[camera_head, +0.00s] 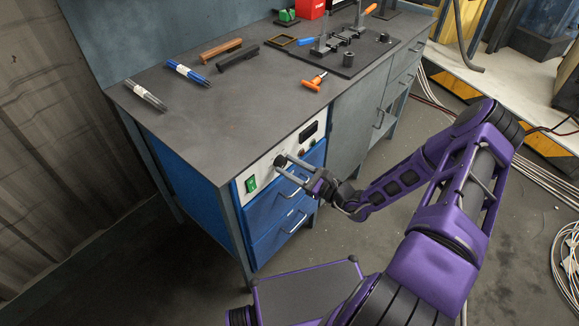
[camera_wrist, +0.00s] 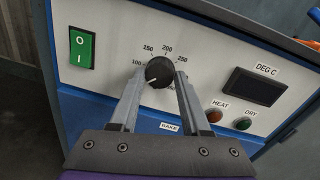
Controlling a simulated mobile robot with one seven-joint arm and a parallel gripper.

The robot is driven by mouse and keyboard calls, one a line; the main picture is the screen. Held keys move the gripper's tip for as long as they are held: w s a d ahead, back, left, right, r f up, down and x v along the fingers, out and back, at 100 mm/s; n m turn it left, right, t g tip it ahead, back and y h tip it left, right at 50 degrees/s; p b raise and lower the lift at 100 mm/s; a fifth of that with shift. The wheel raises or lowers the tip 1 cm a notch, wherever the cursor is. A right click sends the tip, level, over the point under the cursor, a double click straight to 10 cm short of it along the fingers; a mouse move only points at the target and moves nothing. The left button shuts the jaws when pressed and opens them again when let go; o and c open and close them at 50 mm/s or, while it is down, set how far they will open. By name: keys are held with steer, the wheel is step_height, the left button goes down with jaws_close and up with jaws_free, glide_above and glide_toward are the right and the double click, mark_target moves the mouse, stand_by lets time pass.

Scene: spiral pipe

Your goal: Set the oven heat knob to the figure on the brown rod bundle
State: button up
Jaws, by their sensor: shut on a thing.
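The oven heat knob (camera_wrist: 159,71) is round and black, on a white panel marked 100, 150, 200 and 250; other marks are hidden by my fingers. Its short white pointer line seems to face lower left, below the 100 mark. My gripper (camera_wrist: 160,78) has one finger on each side of the knob and is shut on it. In the head view my gripper (camera_head: 287,163) reaches the panel from the right. The brown rod bundle (camera_head: 221,48) lies at the back of the bench top; no figure on it is legible.
The panel has a green switch (camera_wrist: 81,47), a dark DEG C display (camera_wrist: 255,87), a red HEAT lamp (camera_wrist: 214,115) and a green DRY lamp (camera_wrist: 239,124). Blue drawers (camera_head: 285,207) with handles sit below. Blue (camera_head: 187,73), black (camera_head: 238,56) and grey (camera_head: 145,95) bundles lie on the bench.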

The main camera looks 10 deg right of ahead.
steer(key=shift+m, duration=0.3)
jaws_close()
steer(key=m+p, duration=0.1)
steer(key=m, duration=0.4)
steer(key=shift+m+p, duration=0.35)
steer(key=shift+m, duration=0.05)
steer(key=m+t+p, duration=0.1)
steer(key=m, duration=0.6)
steer(key=shift+f+m, duration=0.1)
steer(key=shift+m, duration=0.2)
steer(key=m, duration=0.3)
steer(key=m+p, duration=0.1)
steer(key=m, duration=0.2)
steer(key=shift+s+a+m+t+h, duration=0.1)
steer(key=shift+m+t+h, duration=0.2)
steer(key=shift+m+h, duration=0.1)
steer(key=m, duration=0.7)
steer(key=shift+h+p, duration=0.3)
steer(key=shift+m, duration=0.3)
steer(key=o, duration=1.2)
jaws_free()
